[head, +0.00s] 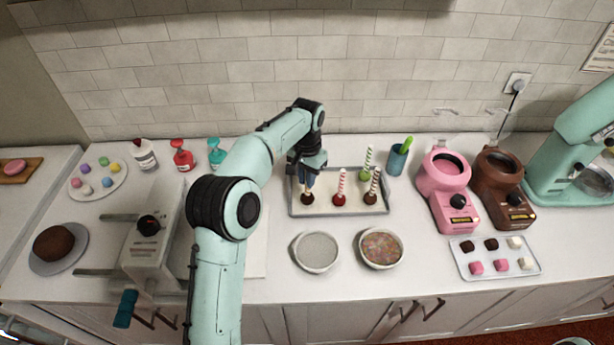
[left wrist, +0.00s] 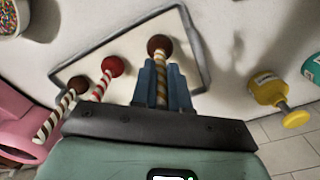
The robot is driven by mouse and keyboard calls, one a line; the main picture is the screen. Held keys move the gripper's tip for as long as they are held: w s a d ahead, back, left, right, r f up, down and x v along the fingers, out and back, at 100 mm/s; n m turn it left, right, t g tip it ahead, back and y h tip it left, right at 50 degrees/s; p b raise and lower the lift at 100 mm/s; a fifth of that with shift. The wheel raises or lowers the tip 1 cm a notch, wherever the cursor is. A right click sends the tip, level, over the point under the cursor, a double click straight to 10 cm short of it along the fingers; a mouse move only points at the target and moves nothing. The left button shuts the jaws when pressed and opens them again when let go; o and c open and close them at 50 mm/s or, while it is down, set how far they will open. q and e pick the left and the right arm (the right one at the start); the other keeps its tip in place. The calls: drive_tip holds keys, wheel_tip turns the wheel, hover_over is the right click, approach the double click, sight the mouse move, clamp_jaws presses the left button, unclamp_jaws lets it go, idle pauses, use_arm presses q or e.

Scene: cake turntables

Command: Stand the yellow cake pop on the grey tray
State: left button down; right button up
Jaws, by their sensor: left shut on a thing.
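My left gripper (head: 308,180) is shut on a striped stick whose stripes look yellow-brown, with a dark brown ball at its end; I take this as the yellow cake pop (head: 307,199). In the left wrist view the blue fingers (left wrist: 161,85) clasp the stick, and the ball of the yellow cake pop (left wrist: 160,45) shows beyond them. The pop is ball down, roughly upright, over the left part of the grey tray (head: 347,214). I cannot tell whether its ball touches the tray. My right gripper is not in view.
On the tray stand a red-striped pop (head: 340,190), a dark pop with a striped stick (head: 371,189) and a green-striped pop (head: 366,163). Two bowls, one with sprinkles (head: 381,248), sit in front. A teal cup (head: 397,160) and a pink melter (head: 447,190) stand to the right.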

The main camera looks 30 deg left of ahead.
use_arm(q)
drive_tip(key=shift+f, duration=0.55)
drive_tip(key=c, duration=1.1)
unclamp_jaws()
drive_tip(key=shift+o, duration=0.2)
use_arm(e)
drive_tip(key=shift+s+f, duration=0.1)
use_arm(q)
wheel_tip(320, 180, up, 9)
drive_tip(key=shift+w+f+p, duration=0.1)
drive_tip(key=shift+p, duration=0.8)
drive_tip(key=r, duration=0.4)
drive_tip(key=shift+s+r, duration=0.25)
drive_tip(key=shift+r, duration=0.05)
drive_tip(key=shift+w, duration=0.1)
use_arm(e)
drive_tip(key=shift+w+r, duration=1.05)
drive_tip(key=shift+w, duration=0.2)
